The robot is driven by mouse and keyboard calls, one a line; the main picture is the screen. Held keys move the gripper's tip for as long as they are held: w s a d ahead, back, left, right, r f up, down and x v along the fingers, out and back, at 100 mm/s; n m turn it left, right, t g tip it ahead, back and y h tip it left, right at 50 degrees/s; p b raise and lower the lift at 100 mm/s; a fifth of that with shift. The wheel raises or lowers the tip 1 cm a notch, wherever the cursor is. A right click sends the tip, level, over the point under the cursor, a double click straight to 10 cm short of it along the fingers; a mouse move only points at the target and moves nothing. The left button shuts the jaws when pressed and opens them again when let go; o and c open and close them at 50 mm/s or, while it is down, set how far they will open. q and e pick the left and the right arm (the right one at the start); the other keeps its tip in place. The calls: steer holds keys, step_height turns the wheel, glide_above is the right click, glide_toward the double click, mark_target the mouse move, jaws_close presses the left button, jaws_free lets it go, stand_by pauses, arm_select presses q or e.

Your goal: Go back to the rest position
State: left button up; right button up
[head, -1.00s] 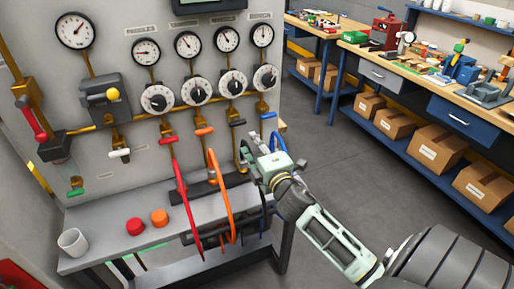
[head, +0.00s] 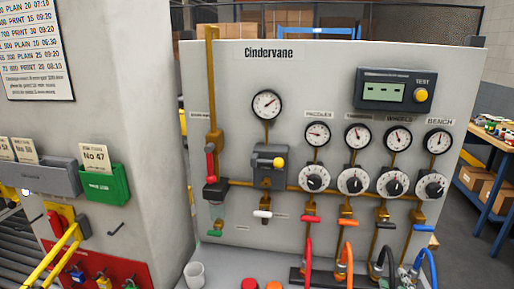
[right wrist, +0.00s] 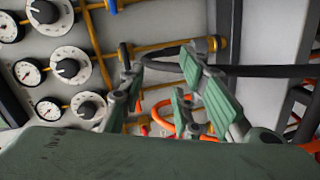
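My right gripper (right wrist: 175,95) shows in the right wrist view with its green-padded fingers spread apart and nothing clearly held between them. The panel with dials and brass pipes lies behind it, and a black hose (right wrist: 265,70) and an orange hose (right wrist: 182,115) pass close behind the fingers. In the head view only a small pale part of the right gripper (head: 406,274) shows at the bottom edge, beside the blue hose (head: 429,264). My left gripper is not in view.
The grey Cindervane panel (head: 330,75) carries gauges, knobs and levers. A white cup (head: 194,275), a red button (head: 249,284) and an orange button (head: 275,285) are on the ledge below. A workbench (head: 495,138) stands at the right, a green bin (head: 105,184) at the left.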

steer(key=s+a+f+m+g+y, duration=0.3)
steer(key=s+a+f+m+g, duration=0.45)
steer(key=s, duration=0.65)
steer(key=s+a+f+m+g+y, duration=0.2)
steer(key=s+a+f+g, duration=0.3)
steer(key=s+a, duration=0.7)
step_height(320, 180, down, 27)
steer(key=s, duration=0.2)
steer(key=s+d+f+g, duration=0.1)
steer(key=s+d+f, duration=0.1)
steer(key=s+f, duration=0.6)
steer(key=s+d+f, duration=0.2)
steer(key=s+f, duration=0.6)
steer(key=s, duration=0.1)
steer(key=shift+s+f+g, duration=0.15)
steer(key=shift+s+g, duration=0.05)
steer(key=shift+g, duration=0.15)
steer(key=shift+n, duration=0.25)
